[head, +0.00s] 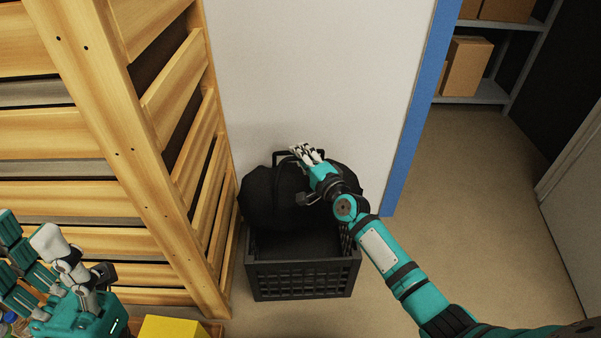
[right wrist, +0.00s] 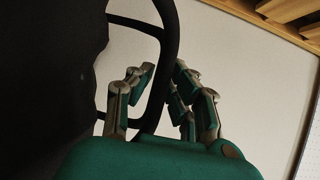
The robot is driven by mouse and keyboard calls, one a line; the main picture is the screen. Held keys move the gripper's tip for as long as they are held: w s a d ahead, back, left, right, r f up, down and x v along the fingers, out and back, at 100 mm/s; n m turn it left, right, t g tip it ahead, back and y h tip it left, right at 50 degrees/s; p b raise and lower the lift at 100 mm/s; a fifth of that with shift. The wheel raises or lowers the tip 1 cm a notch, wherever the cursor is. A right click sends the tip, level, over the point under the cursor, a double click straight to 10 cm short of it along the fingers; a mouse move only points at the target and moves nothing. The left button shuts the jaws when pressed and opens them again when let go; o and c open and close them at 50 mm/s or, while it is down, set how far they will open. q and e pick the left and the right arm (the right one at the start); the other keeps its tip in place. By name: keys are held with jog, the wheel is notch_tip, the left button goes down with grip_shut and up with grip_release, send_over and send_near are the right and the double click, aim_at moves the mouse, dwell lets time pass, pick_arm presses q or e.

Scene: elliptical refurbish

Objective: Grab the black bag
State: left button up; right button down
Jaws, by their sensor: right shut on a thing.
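The black bag (head: 266,201) sits in the top of a dark basket (head: 304,281) on the floor against the white wall. Its black body fills the left of the right wrist view (right wrist: 45,75). My right gripper (head: 306,155) is at the top of the bag. In the right wrist view its fingers (right wrist: 160,100) are on both sides of the bag's dark strap handle (right wrist: 157,70), shut on it. My left gripper (head: 50,245) is at the lower left, away from the bag, with no object seen in it; its finger opening is unclear.
A tall slatted wooden crate (head: 130,150) stands close on the left of the basket. A yellow box (head: 174,327) is at the bottom edge. A blue door frame (head: 408,120) and open floor (head: 470,190) lie to the right, with shelves (head: 485,93) holding cardboard boxes beyond.

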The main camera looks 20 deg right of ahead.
jog(key=shift+r, duration=0.3)
